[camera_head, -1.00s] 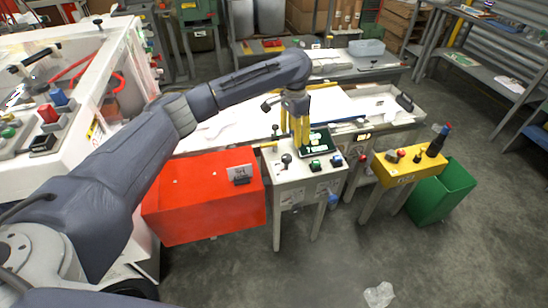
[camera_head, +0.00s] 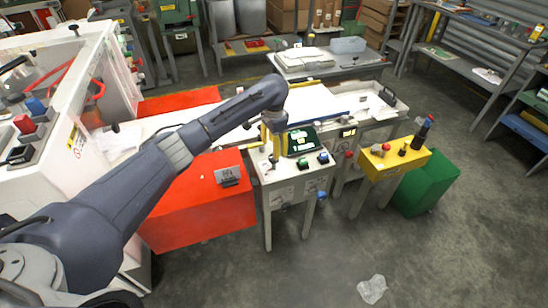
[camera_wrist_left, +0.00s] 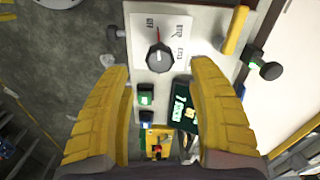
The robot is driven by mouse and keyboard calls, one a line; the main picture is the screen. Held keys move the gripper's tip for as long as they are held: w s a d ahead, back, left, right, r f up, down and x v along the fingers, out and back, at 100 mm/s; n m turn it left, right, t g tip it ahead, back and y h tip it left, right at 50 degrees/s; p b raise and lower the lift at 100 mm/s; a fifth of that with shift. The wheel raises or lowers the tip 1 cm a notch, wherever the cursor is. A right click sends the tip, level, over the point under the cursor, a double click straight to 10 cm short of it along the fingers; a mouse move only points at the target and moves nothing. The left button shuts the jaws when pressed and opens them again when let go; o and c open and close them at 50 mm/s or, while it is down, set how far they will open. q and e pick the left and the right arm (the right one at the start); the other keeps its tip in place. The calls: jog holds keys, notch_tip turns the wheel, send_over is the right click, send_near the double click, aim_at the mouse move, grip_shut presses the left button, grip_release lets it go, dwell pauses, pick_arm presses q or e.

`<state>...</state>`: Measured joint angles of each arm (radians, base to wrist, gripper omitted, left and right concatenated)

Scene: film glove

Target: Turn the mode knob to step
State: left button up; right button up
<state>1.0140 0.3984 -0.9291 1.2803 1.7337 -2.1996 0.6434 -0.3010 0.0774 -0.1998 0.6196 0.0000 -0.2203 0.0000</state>
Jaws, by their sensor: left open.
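The mode knob (camera_wrist_left: 159,58) is a round dark knob on a white label plate (camera_wrist_left: 176,22) in the left wrist view. A red line at its top edge points up, near a mark that looks like OFF. Two more marks lie to its right, too small to read surely. My left gripper (camera_wrist_left: 158,71) is open, with its yellow fingers on either side and the knob between and just beyond the tips, apart from them. In the head view the left gripper (camera_head: 268,150) is over the left part of the white control stand (camera_head: 284,193). My right gripper is not in view.
Green and blue buttons (camera_wrist_left: 146,99) and a dark green screen (camera_wrist_left: 184,110) sit close to the fingers. A black-ended lever (camera_wrist_left: 265,65) stands at the panel's right. A red box (camera_head: 195,205) adjoins the stand; a yellow control box (camera_head: 395,162) and green bin (camera_head: 428,183) stand right.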

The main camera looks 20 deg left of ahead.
aim_at(274, 163)
pick_arm(q)
jog(key=shift+f, duration=2.9)
jog(key=shift+o, duration=0.2)
grip_shut()
jog(key=shift+m, duration=0.3)
jog(key=m, duration=0.5)
jog(key=shift+m, duration=0.3)
jog(key=m, duration=0.5)
jog(key=shift+m, duration=0.4)
